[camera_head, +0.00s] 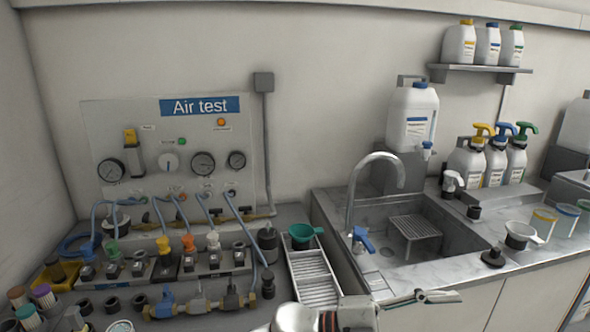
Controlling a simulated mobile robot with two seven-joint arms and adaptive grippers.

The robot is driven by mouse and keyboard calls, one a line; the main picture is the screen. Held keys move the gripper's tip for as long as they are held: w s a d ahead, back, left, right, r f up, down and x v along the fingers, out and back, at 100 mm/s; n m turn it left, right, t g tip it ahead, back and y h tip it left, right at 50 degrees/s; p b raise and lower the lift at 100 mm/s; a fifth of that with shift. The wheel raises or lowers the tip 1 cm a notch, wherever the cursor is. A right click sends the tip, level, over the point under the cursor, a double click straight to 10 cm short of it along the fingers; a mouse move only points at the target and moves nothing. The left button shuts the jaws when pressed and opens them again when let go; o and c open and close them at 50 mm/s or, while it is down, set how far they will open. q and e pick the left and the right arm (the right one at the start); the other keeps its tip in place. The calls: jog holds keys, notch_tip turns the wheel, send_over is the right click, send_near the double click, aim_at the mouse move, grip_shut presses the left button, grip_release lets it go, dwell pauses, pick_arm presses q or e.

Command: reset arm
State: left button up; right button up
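One arm of mine, which looks like the left, comes in at the bottom edge, and its gripper (440,297) points right. The gripper is seen from the side in front of the counter edge below the sink. Its fingers overlap in this view, so I cannot tell whether they are open or shut. I see nothing clearly held in it. My other gripper is not in view.
Left of the arm, the counter holds a metal rack (313,278) with a green funnel (302,232), valve fittings (200,302) and hoses below the air test panel (172,140). Behind are the sink (440,215) and faucet (352,195). Cups (520,236) stand at right.

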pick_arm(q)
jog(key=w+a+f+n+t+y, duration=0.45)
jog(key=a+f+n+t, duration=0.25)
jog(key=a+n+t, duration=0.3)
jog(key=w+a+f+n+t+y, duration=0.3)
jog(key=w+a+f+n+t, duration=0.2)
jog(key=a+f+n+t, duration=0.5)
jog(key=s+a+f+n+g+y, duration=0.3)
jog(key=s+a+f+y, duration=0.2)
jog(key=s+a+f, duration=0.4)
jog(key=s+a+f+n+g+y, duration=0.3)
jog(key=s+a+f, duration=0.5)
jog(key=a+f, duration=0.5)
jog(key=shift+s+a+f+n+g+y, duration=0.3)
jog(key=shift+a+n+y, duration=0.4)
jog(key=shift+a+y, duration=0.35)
